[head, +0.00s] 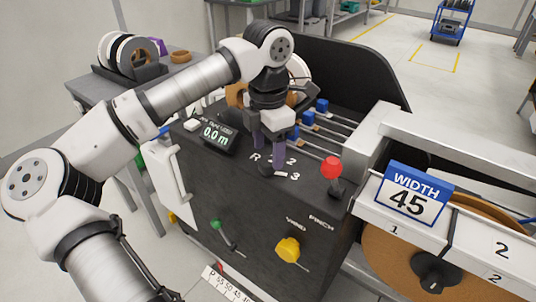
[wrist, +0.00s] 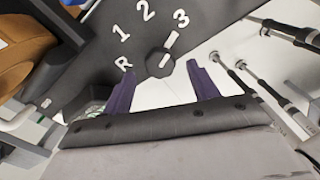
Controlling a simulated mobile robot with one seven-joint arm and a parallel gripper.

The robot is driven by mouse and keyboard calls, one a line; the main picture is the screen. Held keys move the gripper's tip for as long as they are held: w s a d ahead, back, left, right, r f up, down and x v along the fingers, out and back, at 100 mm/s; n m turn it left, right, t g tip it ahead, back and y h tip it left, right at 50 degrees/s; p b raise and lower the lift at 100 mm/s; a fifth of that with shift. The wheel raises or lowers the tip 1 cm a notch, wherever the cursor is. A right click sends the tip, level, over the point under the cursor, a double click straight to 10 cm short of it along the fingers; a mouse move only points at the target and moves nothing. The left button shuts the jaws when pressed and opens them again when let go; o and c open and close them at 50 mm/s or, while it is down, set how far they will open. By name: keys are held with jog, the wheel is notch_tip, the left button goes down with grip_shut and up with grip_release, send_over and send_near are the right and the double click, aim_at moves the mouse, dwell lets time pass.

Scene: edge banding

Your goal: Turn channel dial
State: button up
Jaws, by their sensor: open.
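The channel dial (wrist: 160,62) is a small dark knob with a white pointer line. In the wrist view, white marks R, 1, 2 and 3 are arranged around it, and the pointer is directed at the 3. In the head view the dial (head: 267,170) is on the machine's dark top panel, partly hidden by my gripper. My gripper (head: 268,156) points down over the dial with its purple fingers apart. In the wrist view its open fingertips (wrist: 162,71) are on either side of the dial, with gaps; I cannot tell whether they reach down around it.
A red-knobbed lever (head: 331,170) stands close to the right of my gripper. A 0.0 m display (head: 214,135) is to the left, and rods with blue blocks (head: 308,118) lie behind. A yellow knob (head: 288,249) is on the front. A WIDTH 45 sign (head: 407,195) stands at right.

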aim_at(268, 161)
notch_tip(268, 161, up, 11)
jog(key=shift+p, duration=0.35)
